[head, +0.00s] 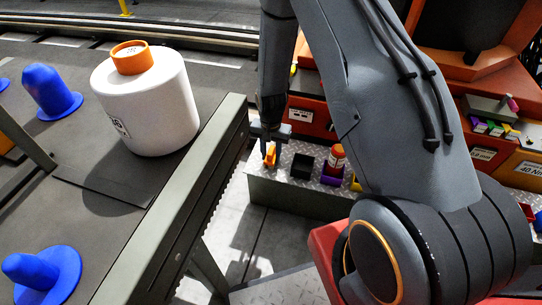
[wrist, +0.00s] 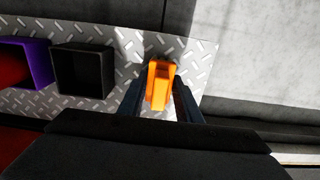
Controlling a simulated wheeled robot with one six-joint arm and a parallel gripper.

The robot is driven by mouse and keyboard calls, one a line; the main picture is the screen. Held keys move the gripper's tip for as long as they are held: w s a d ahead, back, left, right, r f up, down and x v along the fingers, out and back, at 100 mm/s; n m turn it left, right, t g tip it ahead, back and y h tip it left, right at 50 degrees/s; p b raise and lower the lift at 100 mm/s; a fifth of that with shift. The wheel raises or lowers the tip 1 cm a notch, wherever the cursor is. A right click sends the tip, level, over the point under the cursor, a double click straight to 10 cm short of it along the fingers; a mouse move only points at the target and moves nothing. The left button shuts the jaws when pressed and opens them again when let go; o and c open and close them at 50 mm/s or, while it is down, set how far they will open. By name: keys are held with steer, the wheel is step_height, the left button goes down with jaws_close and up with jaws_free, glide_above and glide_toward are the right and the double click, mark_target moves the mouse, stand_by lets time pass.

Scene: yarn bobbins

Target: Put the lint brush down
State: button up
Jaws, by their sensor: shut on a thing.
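The lint brush (wrist: 158,88) shows as an orange piece between my gripper's two dark fingers in the wrist view. My gripper (wrist: 160,98) is shut on it. In the head view the orange brush (head: 270,153) hangs at the tip of my gripper (head: 268,140), at the left end of a diamond-plate metal shelf (head: 275,188). The shelf lies below the brush in the wrist view. I cannot tell whether the brush touches it. The brush's lower part is hidden.
On the shelf, a black open box (head: 302,166) stands right of the brush, then a purple box (head: 331,178) with a red bottle (head: 337,157). A conveyor (head: 190,225) with a large white bobbin (head: 147,100) and blue cones (head: 50,92) lies to the left. Grey floor shows between.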

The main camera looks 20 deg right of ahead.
mark_target(271, 151)
steer(key=shift+f, duration=0.15)
steer(key=o, duration=1.1)
step_height(271, 151, up, 12)
steer(key=p, duration=0.3)
